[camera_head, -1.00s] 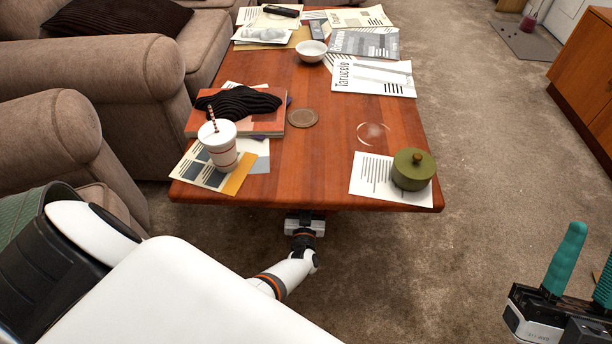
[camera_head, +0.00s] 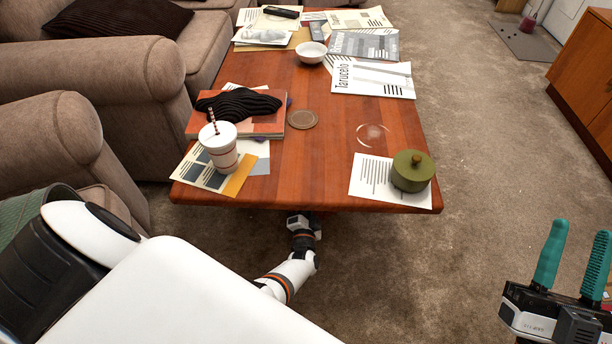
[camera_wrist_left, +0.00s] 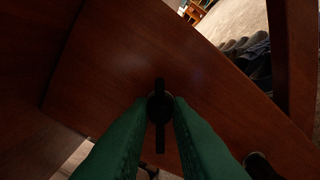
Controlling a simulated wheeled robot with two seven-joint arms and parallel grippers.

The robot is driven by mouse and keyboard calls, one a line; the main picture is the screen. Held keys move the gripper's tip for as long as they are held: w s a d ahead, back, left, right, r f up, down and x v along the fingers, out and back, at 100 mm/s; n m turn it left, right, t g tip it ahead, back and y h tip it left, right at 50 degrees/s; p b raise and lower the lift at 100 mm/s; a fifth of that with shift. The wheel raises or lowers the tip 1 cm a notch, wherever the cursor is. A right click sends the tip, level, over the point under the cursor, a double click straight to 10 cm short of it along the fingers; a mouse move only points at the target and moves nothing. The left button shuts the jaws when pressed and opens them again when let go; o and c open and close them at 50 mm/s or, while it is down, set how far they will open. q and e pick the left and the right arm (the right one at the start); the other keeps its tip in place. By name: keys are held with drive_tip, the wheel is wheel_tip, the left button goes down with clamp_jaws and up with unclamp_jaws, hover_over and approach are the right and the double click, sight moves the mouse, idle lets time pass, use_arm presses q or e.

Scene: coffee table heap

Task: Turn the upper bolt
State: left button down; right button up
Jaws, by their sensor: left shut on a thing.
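A dark bolt (camera_wrist_left: 159,140) with a long bar-shaped head shows in the left wrist view, against a reddish-brown wooden panel (camera_wrist_left: 110,65) under the table. The bar stands nearly upright in that picture. My left gripper (camera_wrist_left: 160,103) has its green fingers shut on the bolt, one on each side of its round middle. In the head view the tabletop hides this gripper, and only my left wrist shows below the near edge. My right gripper (camera_head: 572,258) is open and empty at the lower right, with its teal fingers apart, away from the table.
The wooden table (camera_head: 300,185) carries a striped-straw cup (camera_head: 222,155), a dark knitted item (camera_head: 240,103) on books, a green lidded pot (camera_head: 411,172), a white bowl (camera_head: 311,52) and magazines (camera_head: 373,79). Armchairs (camera_head: 95,80) stand at left. Carpet (camera_head: 480,150) is free at right.

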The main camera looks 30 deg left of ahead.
use_arm(q)
drive_tip(key=shift+s+d+f+m, duration=0.1)
drive_tip(key=shift+m, duration=1)
drive_tip(key=shift+s+f+m, duration=0.1)
drive_tip(key=shift+m, duration=1)
drive_tip(key=c, duration=1.3)
unclamp_jaws()
drive_tip(key=shift+w+r, duration=0.1)
